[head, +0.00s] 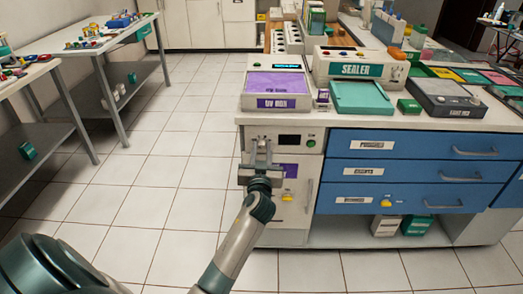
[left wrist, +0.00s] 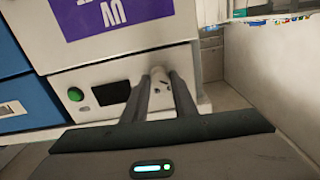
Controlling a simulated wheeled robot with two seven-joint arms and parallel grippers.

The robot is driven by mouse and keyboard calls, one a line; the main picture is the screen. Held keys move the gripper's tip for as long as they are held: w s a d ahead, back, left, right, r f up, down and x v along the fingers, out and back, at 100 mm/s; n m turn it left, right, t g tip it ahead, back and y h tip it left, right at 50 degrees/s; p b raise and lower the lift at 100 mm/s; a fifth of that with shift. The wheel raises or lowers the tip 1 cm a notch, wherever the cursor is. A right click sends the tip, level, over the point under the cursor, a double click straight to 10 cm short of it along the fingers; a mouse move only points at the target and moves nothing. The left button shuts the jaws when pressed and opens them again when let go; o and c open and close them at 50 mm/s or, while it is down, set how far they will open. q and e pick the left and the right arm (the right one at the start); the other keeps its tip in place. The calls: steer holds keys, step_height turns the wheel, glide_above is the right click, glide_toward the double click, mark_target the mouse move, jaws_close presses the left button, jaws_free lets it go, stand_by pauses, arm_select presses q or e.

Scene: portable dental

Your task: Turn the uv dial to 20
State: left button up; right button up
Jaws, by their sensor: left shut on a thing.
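My left gripper (head: 262,148) is at the white front panel of the cabinet below the purple-topped UV box (head: 276,84). In the left wrist view its two dark fingers (left wrist: 159,95) are on both sides of the pale UV dial (left wrist: 157,74), shut on it. The dial is mostly hidden by the fingers, and its setting cannot be read. A dark display (left wrist: 112,92) and a green button (left wrist: 75,94) are beside it; they also show in the head view. The display shows no readable number. My right gripper is not in view.
The sealer (head: 357,68) stands right of the UV box on the counter. Blue drawers (head: 410,143) are right of the panel. A yellow knob (head: 287,197) is below my gripper. A side table (head: 80,43) stands at the left, with clear tiled floor (head: 170,140) between.

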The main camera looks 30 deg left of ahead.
arm_select(q)
steer(key=m+p, duration=0.1)
steer(key=m, duration=0.1)
steer(key=shift+r+m, duration=0.1)
steer(key=shift+m, duration=0.2)
steer(key=m+p, duration=0.3)
steer(key=m, duration=0.6)
steer(key=shift+w+d, duration=0.1)
steer(key=m+p, duration=0.3)
steer(key=m, duration=0.3)
steer(key=m+p, duration=0.1)
steer(key=m, duration=0.2)
steer(key=m+p, duration=0.1)
steer(key=m, duration=0.1)
steer(key=shift+f+m, duration=0.2)
steer(key=shift+m, duration=0.2)
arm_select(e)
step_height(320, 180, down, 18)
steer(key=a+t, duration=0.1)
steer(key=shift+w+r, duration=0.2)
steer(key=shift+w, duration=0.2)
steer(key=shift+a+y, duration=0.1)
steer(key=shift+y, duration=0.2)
arm_select(q)
steer(key=o, duration=1)
steer(key=shift+f, duration=0.1)
steer(key=shift+d, duration=0.1)
